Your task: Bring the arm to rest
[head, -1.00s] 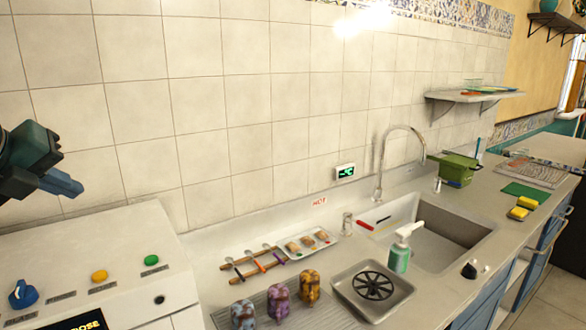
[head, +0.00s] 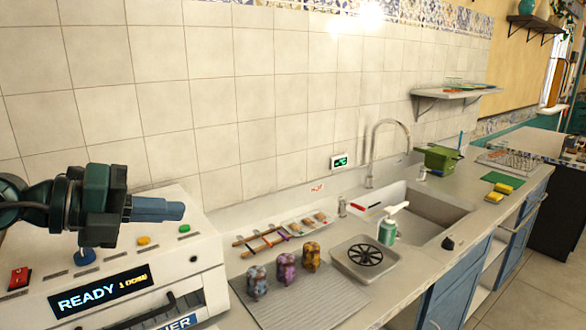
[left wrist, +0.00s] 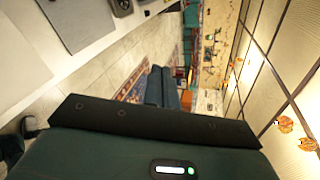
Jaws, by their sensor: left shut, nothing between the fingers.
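My left gripper (head: 160,209) shows in the head view, coming in from the left. Its fingers are together, with nothing between them, and they point to the right. It hangs in the air in front of the tiled wall and above the white machine (head: 205,258), whose display reads READY. In the left wrist view the dark green gripper body (left wrist: 90,158) fills the bottom. That camera looks sideways over the room, and no object is near it. My right gripper is not in view.
Several patterned jars (head: 284,268) stand on the ribbed mat right of the machine. A drain tray (head: 340,262), a soap bottle (head: 388,230) and the sink (head: 440,215) lie farther right. A green bin (head: 437,158) stands beyond. The air above the counter is clear.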

